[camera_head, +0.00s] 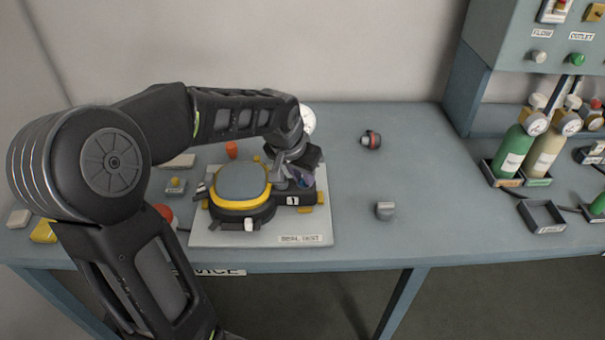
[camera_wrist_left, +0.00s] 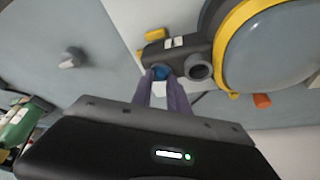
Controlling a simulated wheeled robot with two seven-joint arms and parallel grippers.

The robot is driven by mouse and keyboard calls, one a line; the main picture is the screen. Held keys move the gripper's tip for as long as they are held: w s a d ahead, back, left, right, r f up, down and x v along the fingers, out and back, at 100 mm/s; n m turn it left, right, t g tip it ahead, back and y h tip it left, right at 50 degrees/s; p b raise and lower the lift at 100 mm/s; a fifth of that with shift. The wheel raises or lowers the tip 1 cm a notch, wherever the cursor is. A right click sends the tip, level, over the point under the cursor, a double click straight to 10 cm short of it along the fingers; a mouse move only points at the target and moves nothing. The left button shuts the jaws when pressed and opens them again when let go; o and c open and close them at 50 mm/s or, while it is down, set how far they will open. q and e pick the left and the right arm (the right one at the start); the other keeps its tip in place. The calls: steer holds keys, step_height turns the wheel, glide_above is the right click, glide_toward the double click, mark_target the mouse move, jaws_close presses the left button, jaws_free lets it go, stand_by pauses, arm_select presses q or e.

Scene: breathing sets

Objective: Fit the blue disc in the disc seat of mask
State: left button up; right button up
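The mask, with a yellow rim and grey visor (camera_head: 241,180), lies on a white board (camera_head: 225,238) on the bench. Its visor also shows at the upper right of the left wrist view (camera_wrist_left: 280,48). The blue disc (camera_wrist_left: 161,72) is between my left fingertips (camera_wrist_left: 161,77), at the dark block beside the visor. The fingers appear closed on its sides. A round, open dark port (camera_wrist_left: 199,67) is right beside it. The fingers hide part of the disc, so its seating depth cannot be told. In the head view my left gripper (camera_head: 299,176) largely hides this spot. My right gripper is not in view.
A dark cylinder with a red band (camera_head: 371,140) and a small grey knob (camera_head: 385,210) stand right of the board. Green (camera_head: 512,152) and beige (camera_head: 545,153) bottles stand in holders farther right. An orange-red knob (camera_head: 231,150) is behind the mask. The bench's middle is mostly clear.

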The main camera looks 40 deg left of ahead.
arm_select(q)
steer(key=v, duration=0.7)
steer(key=shift+r, duration=0.4)
steer(key=shift+s, duration=0.15)
stand_by(0.5)
